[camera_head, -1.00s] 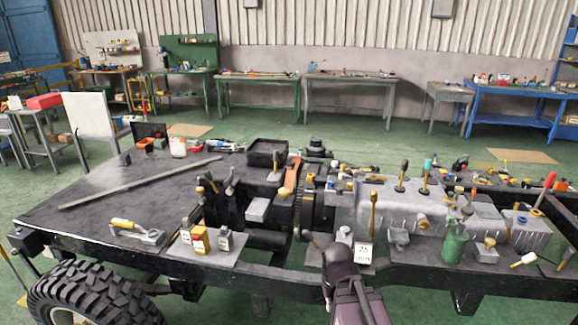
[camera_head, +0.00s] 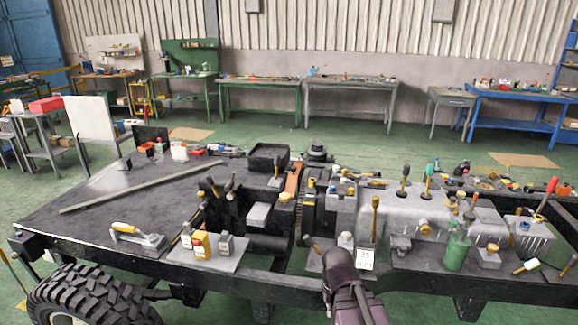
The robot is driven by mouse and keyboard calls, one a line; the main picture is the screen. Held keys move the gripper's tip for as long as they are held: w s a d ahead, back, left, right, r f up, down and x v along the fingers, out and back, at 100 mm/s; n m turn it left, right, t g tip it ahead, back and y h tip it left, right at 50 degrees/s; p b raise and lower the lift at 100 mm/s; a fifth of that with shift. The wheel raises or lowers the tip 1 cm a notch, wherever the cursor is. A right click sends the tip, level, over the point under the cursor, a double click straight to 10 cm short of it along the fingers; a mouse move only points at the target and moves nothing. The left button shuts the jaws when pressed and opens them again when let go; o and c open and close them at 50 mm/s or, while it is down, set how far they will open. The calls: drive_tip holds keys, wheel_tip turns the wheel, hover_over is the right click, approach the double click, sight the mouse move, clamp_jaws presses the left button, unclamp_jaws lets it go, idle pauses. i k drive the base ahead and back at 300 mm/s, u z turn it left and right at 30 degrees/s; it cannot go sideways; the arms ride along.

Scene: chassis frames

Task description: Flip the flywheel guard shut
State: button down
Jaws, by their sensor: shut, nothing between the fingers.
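The flywheel (camera_head: 299,215) looks to be the dark toothed ring at the middle of the chassis, seen nearly edge-on. A copper-orange plate (camera_head: 292,180) stands tilted at its upper left; it may be the guard, but its hinge is too small to make out. My purple-black arm (camera_head: 345,285) rises from the bottom edge, right of and in front of the flywheel, with a visible gap between them in the picture. My gripper's fingers do not show; the arm's rounded link is all I can see.
Small bottles (camera_head: 201,244) stand on a plate at left. The deck (camera_head: 110,205) at far left has bare room around a long bar.

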sight(291, 183)
drive_tip(key=u, duration=0.2)
drive_tip(key=i, duration=1.15)
drive_tip(key=z, duration=0.15)
